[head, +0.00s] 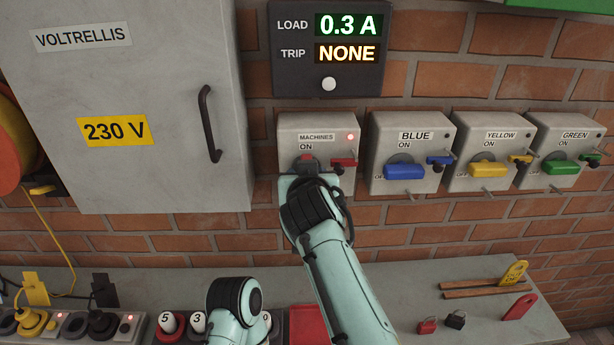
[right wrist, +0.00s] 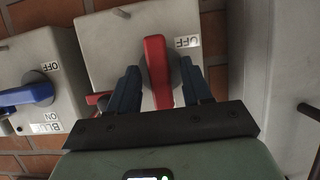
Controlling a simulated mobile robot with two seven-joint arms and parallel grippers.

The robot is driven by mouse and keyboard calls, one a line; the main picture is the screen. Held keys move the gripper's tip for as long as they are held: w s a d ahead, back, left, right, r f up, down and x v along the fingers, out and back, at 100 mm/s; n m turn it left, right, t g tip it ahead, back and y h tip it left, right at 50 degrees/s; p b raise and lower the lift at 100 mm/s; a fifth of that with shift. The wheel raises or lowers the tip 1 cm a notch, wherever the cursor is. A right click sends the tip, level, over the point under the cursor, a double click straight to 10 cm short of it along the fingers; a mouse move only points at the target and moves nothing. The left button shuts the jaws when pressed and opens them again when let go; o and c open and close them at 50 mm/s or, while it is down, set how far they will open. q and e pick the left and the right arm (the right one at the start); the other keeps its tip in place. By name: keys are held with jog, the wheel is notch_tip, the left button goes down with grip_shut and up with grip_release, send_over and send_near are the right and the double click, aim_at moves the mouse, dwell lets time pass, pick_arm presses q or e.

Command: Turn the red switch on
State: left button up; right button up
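The red switch handle (right wrist: 157,70) stands on the grey MACHINES box (head: 292,126). In the head view only a bit of the red handle (head: 307,158) shows below the ON label, and my right wrist hides the rest. In the right wrist view the handle looks upright, with an OFF label to its right. My right gripper (right wrist: 160,72) is open, with one finger on each side of the handle and visible gaps between. A red light on the box is lit. My left gripper is not in view; part of my left arm shows at the bottom.
Boxes with a blue handle (head: 404,172), a yellow handle (head: 482,170) and a green handle (head: 561,167) stand to the right. The display (head: 331,40) above reads 0.3 A and NONE. A grey cabinet (head: 150,170) is at left. Padlocks and tags lie on the shelf (head: 400,285).

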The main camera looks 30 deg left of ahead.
jog(key=shift+s, duration=0.1)
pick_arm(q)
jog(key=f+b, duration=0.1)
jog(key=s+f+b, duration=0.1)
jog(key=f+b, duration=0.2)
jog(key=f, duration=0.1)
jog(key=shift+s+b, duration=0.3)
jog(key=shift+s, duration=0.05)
pick_arm(e)
jog(key=v, duration=1.3)
jog(key=shift+d, duration=0.1)
